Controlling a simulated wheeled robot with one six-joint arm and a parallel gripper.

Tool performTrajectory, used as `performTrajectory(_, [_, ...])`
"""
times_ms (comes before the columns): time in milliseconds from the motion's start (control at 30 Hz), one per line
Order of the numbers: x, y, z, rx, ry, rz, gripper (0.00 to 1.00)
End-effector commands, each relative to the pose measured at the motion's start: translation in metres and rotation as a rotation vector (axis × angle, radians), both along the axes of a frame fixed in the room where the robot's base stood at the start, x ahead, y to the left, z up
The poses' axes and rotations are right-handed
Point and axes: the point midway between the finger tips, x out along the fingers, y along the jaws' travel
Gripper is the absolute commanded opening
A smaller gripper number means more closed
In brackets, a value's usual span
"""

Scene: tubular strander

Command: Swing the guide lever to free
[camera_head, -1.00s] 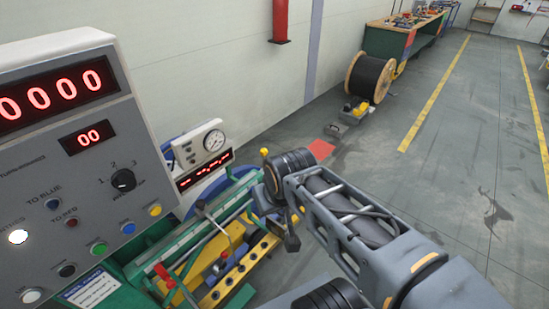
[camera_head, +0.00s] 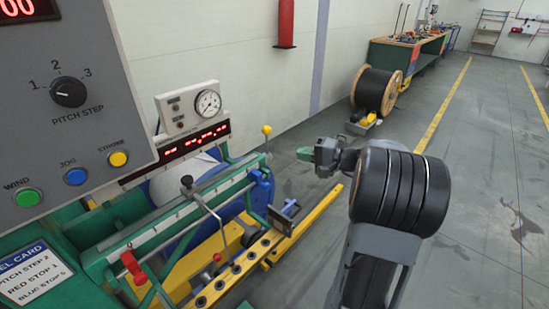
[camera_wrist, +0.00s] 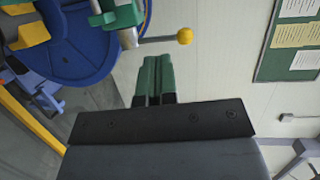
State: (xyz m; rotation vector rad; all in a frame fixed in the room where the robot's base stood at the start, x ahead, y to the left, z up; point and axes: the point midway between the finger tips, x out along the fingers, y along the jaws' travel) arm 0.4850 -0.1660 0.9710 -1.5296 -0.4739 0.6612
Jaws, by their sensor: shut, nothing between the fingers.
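A lever with a yellow ball knob (camera_head: 267,130) stands up at the far right end of the green strander frame. The frames do not label it as the guide lever. In the wrist view its yellow ball (camera_wrist: 184,36) and thin rod point right, just beyond my fingertips. My gripper (camera_head: 303,153) has green fingers, is shut and empty, and is to the right of the yellow knob. In the wrist view my gripper (camera_wrist: 155,62) points toward the rod with a visible gap. Another lever with a black knob (camera_head: 187,181) stands on the nearer frame.
A grey control panel (camera_head: 95,125) fills the left. A gauge box (camera_head: 193,108) stands behind the frame. A red handle (camera_head: 132,265) and a yellow rail (camera_head: 315,227) are low in front. A cable spool (camera_head: 375,90) stands farther back. Floor to the right is clear.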

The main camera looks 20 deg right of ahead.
Motion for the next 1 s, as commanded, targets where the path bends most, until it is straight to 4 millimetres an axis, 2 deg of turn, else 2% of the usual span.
performTrajectory(33, [0.002, -0.016, -0.011, 0.027, -0.032, -0.037, 0.0])
performTrajectory(100, [0.004, -0.03, -0.012, 0.05, -0.07, -0.069, 0.0])
performTrajectory(200, [0.005, -0.04, -0.012, 0.067, -0.095, -0.095, 0.0])
performTrajectory(300, [0.005, -0.042, -0.01, 0.071, -0.104, -0.101, 0.0])
performTrajectory(667, [0.01, -0.038, -0.01, 0.07, -0.101, -0.097, 0.0])
performTrajectory(767, [0.019, -0.031, -0.01, 0.069, -0.1, -0.094, 0.0])
performTrajectory(1000, [0.055, -0.004, -0.01, 0.07, -0.1, -0.094, 0.0])
